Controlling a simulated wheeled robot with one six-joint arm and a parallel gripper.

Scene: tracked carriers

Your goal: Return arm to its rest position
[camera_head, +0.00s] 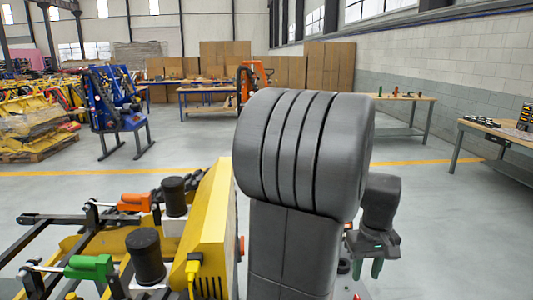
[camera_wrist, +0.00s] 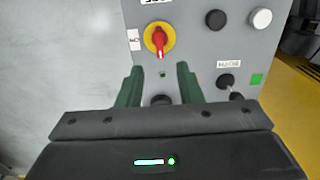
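My gripper (camera_head: 368,268) hangs to the right of my grey arm in the head view, with green fingers pointing down. In the wrist view its two dark green fingers (camera_wrist: 160,80) stand apart with nothing held between them. My arm is raised in front of the head camera and hides part of the scene. Beyond the fingers in the wrist view is a grey control panel (camera_wrist: 190,45). It bears a red rotary switch (camera_wrist: 158,38) on a yellow disc. A dark knob (camera_wrist: 161,99) shows low between the fingers, partly hidden by the gripper body.
A yellow tracked carrier (camera_head: 212,235) with orange and green handled levers stands close at left. The panel also has a black button (camera_wrist: 215,19), a white button (camera_wrist: 262,18) and a switch (camera_wrist: 226,81). A workbench (camera_head: 405,98) stands behind at right; floor between is clear.

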